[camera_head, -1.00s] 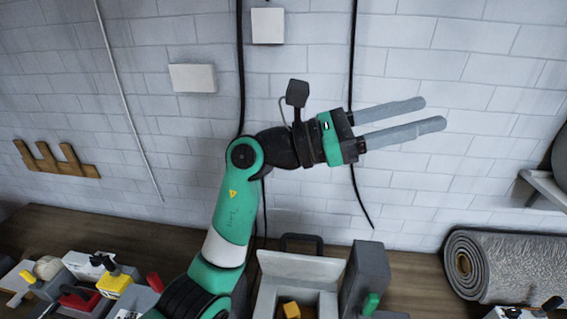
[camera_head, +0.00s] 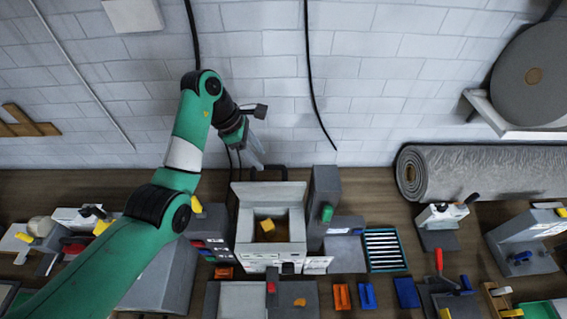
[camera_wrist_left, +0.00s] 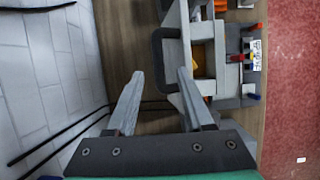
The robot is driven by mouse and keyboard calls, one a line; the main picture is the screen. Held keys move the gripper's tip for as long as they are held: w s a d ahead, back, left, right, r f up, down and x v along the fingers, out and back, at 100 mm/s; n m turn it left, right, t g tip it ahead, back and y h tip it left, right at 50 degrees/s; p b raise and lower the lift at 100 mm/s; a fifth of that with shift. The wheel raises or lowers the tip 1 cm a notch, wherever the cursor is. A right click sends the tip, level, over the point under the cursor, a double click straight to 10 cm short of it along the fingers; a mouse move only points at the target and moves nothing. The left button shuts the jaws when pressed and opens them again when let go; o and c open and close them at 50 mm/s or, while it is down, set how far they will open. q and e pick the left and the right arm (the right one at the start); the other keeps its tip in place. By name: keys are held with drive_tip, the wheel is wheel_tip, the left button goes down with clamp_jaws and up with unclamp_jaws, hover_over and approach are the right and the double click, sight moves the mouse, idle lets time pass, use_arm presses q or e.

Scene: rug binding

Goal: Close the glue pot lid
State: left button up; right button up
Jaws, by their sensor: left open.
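The glue pot (camera_head: 270,262) is a pale grey box at the middle of the bench, with a yellow-orange block (camera_head: 267,226) inside. Its lid (camera_head: 262,192) stands raised at the back edge, and a dark handle loop (camera_head: 268,168) shows behind it. My left gripper (camera_head: 257,166) points down behind the raised lid, near the handle, with its fingers apart. In the left wrist view the open, empty fingers (camera_wrist_left: 160,74) are beside the dark handle (camera_wrist_left: 157,56) and the lid (camera_wrist_left: 188,62). Whether a finger touches the lid, I cannot tell. My right gripper is out of view.
A tall grey block (camera_head: 325,200) stands close to the right of the pot. A rolled grey rug (camera_head: 490,172) lies at the back right. The brick wall (camera_head: 375,105) is close behind. Several small tools and fixtures crowd the bench on both sides.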

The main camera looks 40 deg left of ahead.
sight(266, 166)
use_arm(q)
drive_tip(key=x, duration=0.4)
drive_tip(key=shift+a, duration=0.15)
clamp_jaws()
idle(1.2)
